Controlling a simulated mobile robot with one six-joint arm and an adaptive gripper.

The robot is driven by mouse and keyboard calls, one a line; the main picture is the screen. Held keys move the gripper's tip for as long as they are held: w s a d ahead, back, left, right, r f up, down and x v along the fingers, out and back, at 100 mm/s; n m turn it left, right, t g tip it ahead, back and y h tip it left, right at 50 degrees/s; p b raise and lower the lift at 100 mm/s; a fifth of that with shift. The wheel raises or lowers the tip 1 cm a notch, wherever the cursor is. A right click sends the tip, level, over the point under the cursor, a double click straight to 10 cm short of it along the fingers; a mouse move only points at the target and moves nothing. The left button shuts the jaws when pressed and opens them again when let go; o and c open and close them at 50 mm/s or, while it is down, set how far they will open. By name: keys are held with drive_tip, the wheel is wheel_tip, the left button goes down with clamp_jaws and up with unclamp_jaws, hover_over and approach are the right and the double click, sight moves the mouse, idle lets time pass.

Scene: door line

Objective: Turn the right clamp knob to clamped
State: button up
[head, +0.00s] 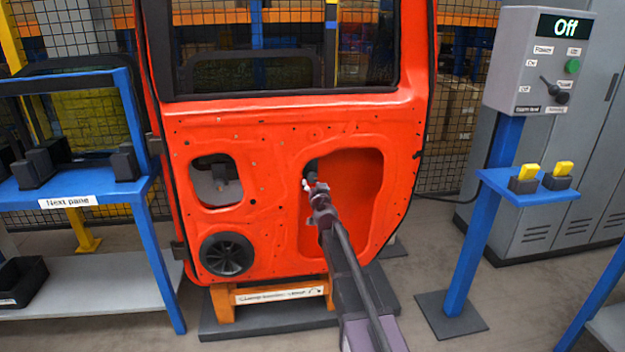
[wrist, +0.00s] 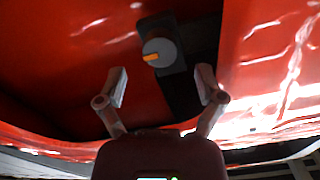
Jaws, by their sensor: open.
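The right clamp knob (wrist: 160,52) is a round grey knob with an orange mark pointing left. It sits on a dark clamp body (wrist: 182,92) inside the red door's opening. My gripper (wrist: 162,84) is open, with one finger on each side below the knob, apart from it and empty. In the head view my gripper (head: 311,186) reaches into the right opening of the orange-red door (head: 270,132). There my arm and gripper mostly hide the knob. Another dark clamp part (head: 220,174) shows in the left opening.
The opening's rim surrounds my gripper closely. A labelled orange stand (head: 280,293) is under the door. A blue rack (head: 70,185) stands left. A control post (head: 540,60) reading "Off" stands right, with a small shelf (head: 528,195) holding yellow-topped blocks. Grey cabinets are behind it.

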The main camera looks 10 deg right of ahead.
sight(313, 179)
drive_tip(key=shift+w, duration=2.4)
drive_tip(key=c, duration=1.1)
